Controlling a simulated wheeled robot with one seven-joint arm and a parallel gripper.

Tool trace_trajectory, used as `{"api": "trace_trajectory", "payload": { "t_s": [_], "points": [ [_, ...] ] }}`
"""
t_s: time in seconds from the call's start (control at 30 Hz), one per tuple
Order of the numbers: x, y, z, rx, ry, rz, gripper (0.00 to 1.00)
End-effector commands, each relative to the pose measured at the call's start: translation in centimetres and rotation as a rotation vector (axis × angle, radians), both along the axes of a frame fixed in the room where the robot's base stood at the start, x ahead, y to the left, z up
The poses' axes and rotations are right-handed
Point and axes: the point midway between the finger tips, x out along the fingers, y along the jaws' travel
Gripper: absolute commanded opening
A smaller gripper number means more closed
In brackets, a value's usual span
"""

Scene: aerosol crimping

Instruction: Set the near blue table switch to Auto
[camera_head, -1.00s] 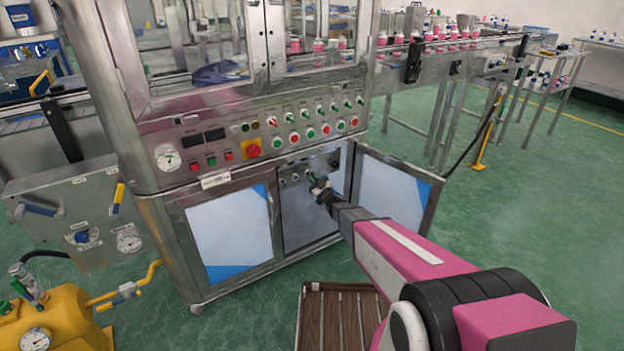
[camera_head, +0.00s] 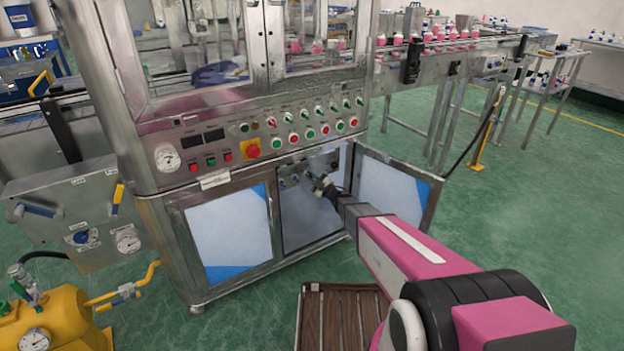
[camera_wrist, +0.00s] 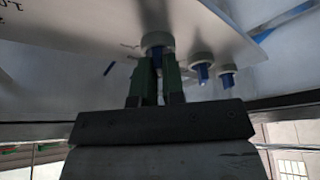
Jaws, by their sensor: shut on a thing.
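My gripper (camera_wrist: 155,85) has its green fingers shut on a switch (camera_wrist: 157,41) with a pale round collar and a blue knob, on a light panel in the wrist view. The fingers hide most of the knob, so its setting cannot be read. Two more blue-knobbed switches, a middle one (camera_wrist: 202,70) and a farther one (camera_wrist: 227,77), stand to the right, untouched. In the head view my gripper (camera_head: 324,184) reaches into the open cabinet below the machine's control panel. The held switch is too small and covered to make out there.
The open cabinet door (camera_head: 397,195) stands close to the right of my arm. A closed door (camera_head: 228,232) is to the left. The control panel (camera_head: 270,132) with several buttons and knobs juts out above. A slatted brown platform (camera_head: 335,320) lies on the floor below.

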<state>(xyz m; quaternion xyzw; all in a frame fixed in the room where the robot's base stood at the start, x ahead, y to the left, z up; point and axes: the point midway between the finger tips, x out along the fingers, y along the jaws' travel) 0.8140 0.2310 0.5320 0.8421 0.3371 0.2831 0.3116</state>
Motion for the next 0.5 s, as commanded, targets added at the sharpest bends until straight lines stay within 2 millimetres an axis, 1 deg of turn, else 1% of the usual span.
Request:
{"api": "trace_trajectory", "payload": {
  "t_s": [0.33, 0.37, 0.4, 0.43, 0.5],
  "points": [
    [-0.11, 0.00, -0.08, -0.006, -0.003, 0.001, 0.00],
    [-0.10, -0.01, -0.08, -0.006, -0.003, 0.001, 0.16],
    [-0.10, -0.01, -0.08, -0.006, -0.003, 0.000, 0.29],
    [-0.09, -0.01, -0.07, -0.005, -0.003, 0.001, 0.35],
    [-0.08, 0.00, -0.05, -0.004, -0.003, 0.000, 0.35]
  ]
}}
